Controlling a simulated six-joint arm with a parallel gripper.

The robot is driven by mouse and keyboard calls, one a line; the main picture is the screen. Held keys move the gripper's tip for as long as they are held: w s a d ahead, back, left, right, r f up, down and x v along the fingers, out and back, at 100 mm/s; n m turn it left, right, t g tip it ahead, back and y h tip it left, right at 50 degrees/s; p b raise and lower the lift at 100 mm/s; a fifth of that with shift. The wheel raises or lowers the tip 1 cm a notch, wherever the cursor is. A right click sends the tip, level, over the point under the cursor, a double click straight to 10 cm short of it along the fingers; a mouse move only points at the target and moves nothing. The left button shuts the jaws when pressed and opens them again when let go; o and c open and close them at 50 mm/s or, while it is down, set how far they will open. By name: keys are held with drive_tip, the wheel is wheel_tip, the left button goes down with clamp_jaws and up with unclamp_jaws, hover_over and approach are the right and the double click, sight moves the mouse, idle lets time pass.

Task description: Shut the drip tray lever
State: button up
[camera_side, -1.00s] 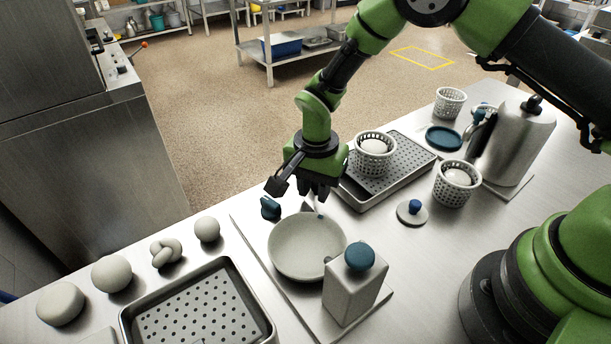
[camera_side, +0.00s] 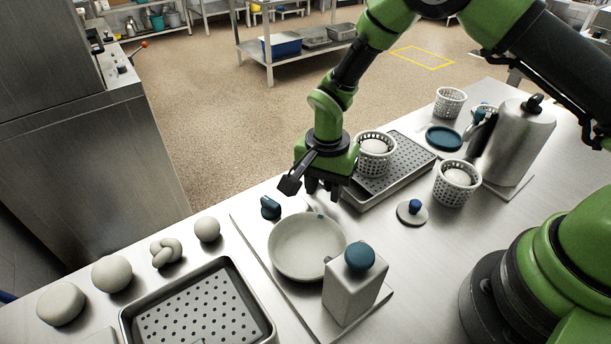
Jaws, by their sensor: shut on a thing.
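The drip tray (camera_side: 412,172) is a grey metal tray with a perforated top, lying on the steel counter right of centre. My gripper (camera_side: 324,192) points down at the tray's near left end, just beyond the pale round dish. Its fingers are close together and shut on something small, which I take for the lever. The fingers hide the lever, so I cannot make out its shape or angle.
The dish (camera_side: 306,252) and a blue-capped bottle (camera_side: 353,297) stand on a board below my gripper. A teal knob (camera_side: 270,208) is to its left. White perforated baskets (camera_side: 375,160) and (camera_side: 457,187), a lidded urn (camera_side: 518,145) and another perforated tray (camera_side: 265,318) surround it.

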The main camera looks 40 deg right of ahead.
drive_tip(key=o, duration=0.3)
drive_tip(key=shift+w+d, duration=0.15)
drive_tip(key=shift+d, duration=0.15)
drive_tip(key=shift+o, duration=0.2)
drive_tip(key=shift+a+r, duration=0.1)
drive_tip(key=shift+r, duration=3.4)
drive_tip(key=shift+r, duration=0.3)
drive_tip(key=s+d+r+n+t+y, duration=0.15)
drive_tip(key=s+r, duration=0.25)
drive_tip(key=r, duration=0.4)
drive_tip(key=s+d+r+n+t, duration=0.2)
drive_tip(key=s+d+r, duration=0.1)
drive_tip(key=r, duration=0.6)
drive_tip(key=s+r+n+t, duration=0.2)
drive_tip(key=s, duration=0.4)
drive_tip(key=s+d+r+n+t, duration=0.1)
drive_tip(key=s+r+n, duration=0.1)
drive_tip(key=s, duration=0.5)
drive_tip(key=shift+d+r+t, duration=0.15)
drive_tip(key=shift+d+t, duration=0.1)
drive_tip(key=shift+t, duration=0.1)
